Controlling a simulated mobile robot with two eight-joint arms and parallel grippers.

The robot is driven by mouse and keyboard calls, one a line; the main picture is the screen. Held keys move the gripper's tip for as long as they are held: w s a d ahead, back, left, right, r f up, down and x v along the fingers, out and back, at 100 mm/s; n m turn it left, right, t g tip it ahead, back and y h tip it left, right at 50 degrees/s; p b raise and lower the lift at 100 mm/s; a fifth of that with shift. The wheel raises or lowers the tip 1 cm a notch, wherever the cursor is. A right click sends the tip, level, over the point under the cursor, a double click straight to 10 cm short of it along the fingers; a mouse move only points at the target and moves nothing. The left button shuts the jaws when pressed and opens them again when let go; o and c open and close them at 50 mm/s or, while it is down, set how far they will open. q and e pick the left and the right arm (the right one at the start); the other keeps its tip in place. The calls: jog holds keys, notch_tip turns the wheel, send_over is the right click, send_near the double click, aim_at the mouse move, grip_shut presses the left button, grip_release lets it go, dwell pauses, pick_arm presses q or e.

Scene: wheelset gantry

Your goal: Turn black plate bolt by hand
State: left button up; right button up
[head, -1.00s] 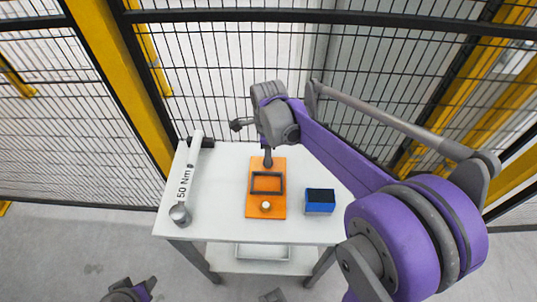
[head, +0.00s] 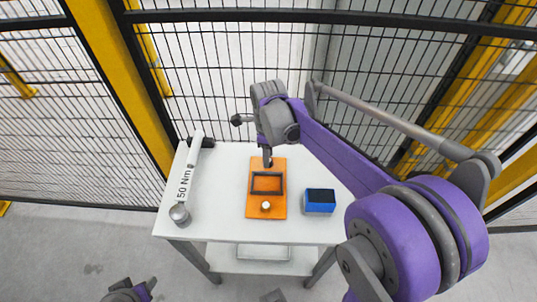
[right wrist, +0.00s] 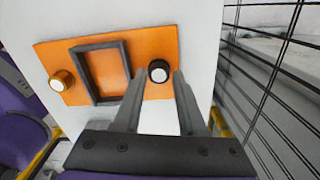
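The orange plate (head: 254,205) lies on the white table. My right gripper (head: 267,163) points down over the far end of the plate and hides the black bolt in the head view. In the right wrist view, my right gripper (right wrist: 161,76) is open, with its fingertips on either side of the black bolt. A narrow gap seems to show. My left gripper (head: 148,286) is partly visible at the bottom edge, away from the table.
A dark rectangular frame (head: 253,184) sits on the plate's middle. A white 50 Nm torque wrench (head: 188,180) lies on the left of the table (head: 217,215). Mesh fencing stands behind.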

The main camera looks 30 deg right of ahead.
notch_tip(320, 180, up, 11)
jog(key=shift+p, duration=0.45)
jog(key=shift+f, duration=0.1)
dwell(0.5)
jog(key=s+a+f+n+t, duration=0.1)
jog(key=s+a+f+n, duration=0.1)
jog(key=s+n, duration=0.3)
jog(key=s+a+f+n+t+p, duration=0.1)
jog(key=s+n, duration=0.4)
jog(key=n, duration=0.7)
jog(key=s+a+f+n+t+p, duration=0.1)
jog(key=s+a+f+n+t, duration=0.2)
jog(key=n, duration=0.5)
jog(key=shift+s+a+f+n, duration=0.15)
jog(key=shift+s+a+f, duration=0.1)
jog(key=shift+s+f, duration=0.4)
jog(key=shift+s+a+f+n, duration=0.15)
jog(key=shift+s+a+f, duration=0.1)
jog(key=shift+s+f, duration=0.35)
jog(key=shift+s+n, duration=0.25)
jog(key=shift+n, duration=0.15)
